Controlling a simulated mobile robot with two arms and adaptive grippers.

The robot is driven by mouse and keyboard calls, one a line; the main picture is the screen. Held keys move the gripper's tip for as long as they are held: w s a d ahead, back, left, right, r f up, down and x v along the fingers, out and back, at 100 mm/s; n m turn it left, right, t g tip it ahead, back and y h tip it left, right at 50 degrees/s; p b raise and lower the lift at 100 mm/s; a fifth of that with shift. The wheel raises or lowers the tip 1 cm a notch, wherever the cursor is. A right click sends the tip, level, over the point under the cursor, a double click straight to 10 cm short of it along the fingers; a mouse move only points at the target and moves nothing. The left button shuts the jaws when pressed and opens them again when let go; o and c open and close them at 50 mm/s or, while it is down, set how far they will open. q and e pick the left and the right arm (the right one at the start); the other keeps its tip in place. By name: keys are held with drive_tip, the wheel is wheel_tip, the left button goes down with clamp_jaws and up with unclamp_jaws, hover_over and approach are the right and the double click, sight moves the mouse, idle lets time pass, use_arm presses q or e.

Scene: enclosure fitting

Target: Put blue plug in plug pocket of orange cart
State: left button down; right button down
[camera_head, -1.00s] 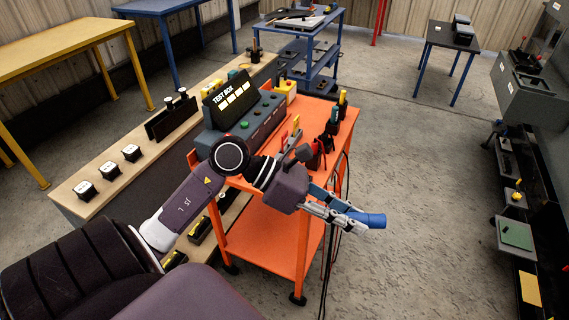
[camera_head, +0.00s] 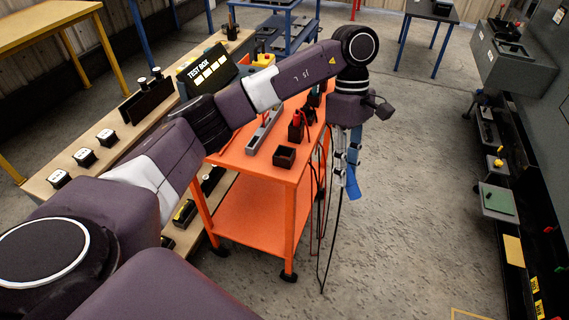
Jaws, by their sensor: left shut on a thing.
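The orange cart (camera_head: 268,206) stands in the middle of the head view. My left gripper (camera_head: 345,168) points down just right of the cart's right edge. It is shut on the blue plug (camera_head: 353,186), which hangs below the fingers, apart from the cart. A small dark open box (camera_head: 284,156) sits at the cart top's near corner; I cannot tell whether it is the plug pocket. Other dark holders (camera_head: 296,131) with red items stand farther back along the right side. My arm hides part of the cart top. My right gripper is not in view.
A grey slotted rack (camera_head: 264,131) lies on the cart. The test box (camera_head: 207,69) stands behind my arm. Dark cables (camera_head: 324,225) hang down the cart's right side. A wooden bench (camera_head: 97,170) is on the left. The floor right of the cart is clear.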

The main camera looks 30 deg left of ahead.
use_arm(q)
drive_tip(key=w+a+r+m+t+y+b, duration=0.1)
drive_tip(key=w+a+r+m+t+y, duration=0.15)
drive_tip(key=a, duration=0.45)
drive_tip(key=w+a+r+m+t+y+b, duration=0.1)
drive_tip(key=w+a+r+t+y, duration=0.15)
drive_tip(key=a, duration=0.45)
drive_tip(key=w+a+r+m+t+y+b, duration=0.1)
drive_tip(key=w+a+r+m+y, duration=0.2)
drive_tip(key=a, duration=0.4)
drive_tip(key=shift+n+h, duration=0.35)
drive_tip(key=shift+h, duration=0.15)
wheel_tip(320, 180, down, 18)
drive_tip(key=shift+s+a+p, duration=0.15)
drive_tip(key=shift+p, duration=0.7)
drive_tip(key=shift+f, duration=0.1)
